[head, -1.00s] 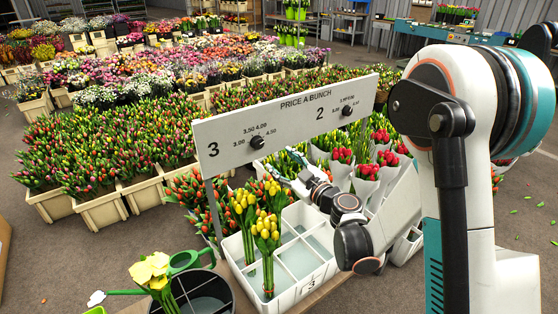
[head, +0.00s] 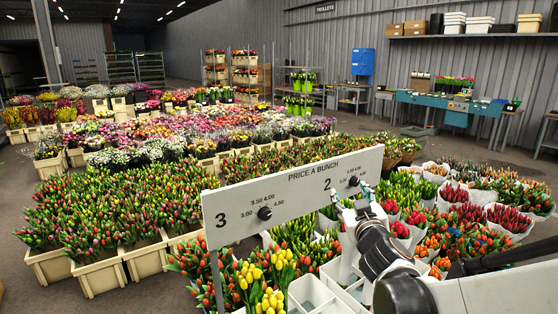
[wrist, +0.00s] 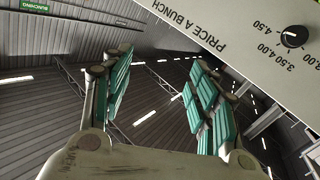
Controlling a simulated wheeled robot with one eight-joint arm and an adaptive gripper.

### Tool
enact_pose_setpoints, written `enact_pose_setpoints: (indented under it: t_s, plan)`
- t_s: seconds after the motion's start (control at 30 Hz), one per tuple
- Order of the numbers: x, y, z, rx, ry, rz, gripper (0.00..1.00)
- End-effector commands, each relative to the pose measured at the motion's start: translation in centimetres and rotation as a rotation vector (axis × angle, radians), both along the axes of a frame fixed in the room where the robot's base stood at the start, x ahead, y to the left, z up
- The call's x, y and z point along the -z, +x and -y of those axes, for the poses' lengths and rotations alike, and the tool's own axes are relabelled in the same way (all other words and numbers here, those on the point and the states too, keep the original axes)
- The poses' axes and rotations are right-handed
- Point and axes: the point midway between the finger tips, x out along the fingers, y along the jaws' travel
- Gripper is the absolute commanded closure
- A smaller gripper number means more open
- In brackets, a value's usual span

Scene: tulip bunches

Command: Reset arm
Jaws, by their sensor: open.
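My gripper (head: 352,198) is at the lower right of the white price board (head: 290,196) in the head view, its fingers pointing up near the dial marked 2 (head: 354,181). In the wrist view, the green-padded fingers of my gripper (wrist: 162,88) stand wide apart with nothing between them. Behind them are the ceiling and wall. The board also shows there at the upper right (wrist: 215,30), with one dial (wrist: 293,37). Whether a finger touches the board I cannot tell.
Yellow tulips (head: 272,300) stand at a white divided crate (head: 318,296) below the board. The dial marked 3 (head: 265,213) is on the board's left half. Wrapped tulip bunches (head: 505,218) crowd the right. Bare floor lies at the far left.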

Motion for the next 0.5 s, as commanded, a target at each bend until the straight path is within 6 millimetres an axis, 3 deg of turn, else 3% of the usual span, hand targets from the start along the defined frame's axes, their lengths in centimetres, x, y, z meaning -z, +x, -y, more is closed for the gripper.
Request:
enact_pose_setpoints:
  t_s: [0.23,0.5]
  plan:
    - [0.2,-6.3,4.5,0.174,0.071,-0.194,0.46]
    - [3.7,-15.3,5.8,0.254,0.147,-0.477,0.46]
